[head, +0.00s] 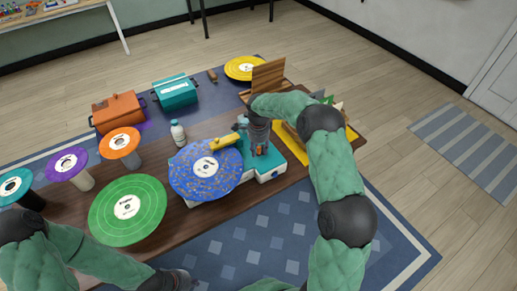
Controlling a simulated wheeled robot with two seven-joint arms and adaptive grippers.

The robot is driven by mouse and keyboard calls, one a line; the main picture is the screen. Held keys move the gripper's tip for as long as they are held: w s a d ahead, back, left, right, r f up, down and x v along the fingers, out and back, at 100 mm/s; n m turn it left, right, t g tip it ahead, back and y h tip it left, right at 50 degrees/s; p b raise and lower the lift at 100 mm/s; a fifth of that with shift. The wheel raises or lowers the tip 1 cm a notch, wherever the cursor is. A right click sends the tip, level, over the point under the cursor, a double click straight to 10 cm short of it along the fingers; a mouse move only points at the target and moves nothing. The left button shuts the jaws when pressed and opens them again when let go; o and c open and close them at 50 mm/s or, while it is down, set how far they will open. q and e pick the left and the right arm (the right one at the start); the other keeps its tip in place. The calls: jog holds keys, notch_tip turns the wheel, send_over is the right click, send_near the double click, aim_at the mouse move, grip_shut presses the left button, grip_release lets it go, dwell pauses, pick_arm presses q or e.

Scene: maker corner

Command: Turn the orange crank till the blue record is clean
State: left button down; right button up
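The blue record (206,170) lies on a white and teal machine (272,172), and orange-brown specks are spread over its face. A yellow arm (223,143) on the machine reaches over the record's far edge. My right gripper (260,148) points down at the right part of the machine. A small orange bit, likely the orange crank (261,151), shows at its fingertips; the gripper hides most of it, and I cannot tell whether the fingers are closed on it. My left gripper (186,281) is low at the bottom edge, away from the machine, its fingers unclear.
A green record (127,205) lies left of the machine. Teal, purple (67,165) and orange (120,143) records sit on stands behind it. A white bottle (178,133), an orange box (117,112), a teal box (175,91) and a yellow record (245,68) stand farther back. A wooden rack (268,75) is behind my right arm.

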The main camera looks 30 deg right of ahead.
aim_at(259, 147)
notch_tip(259, 147, up, 12)
dwell(0.7)
dwell(1.0)
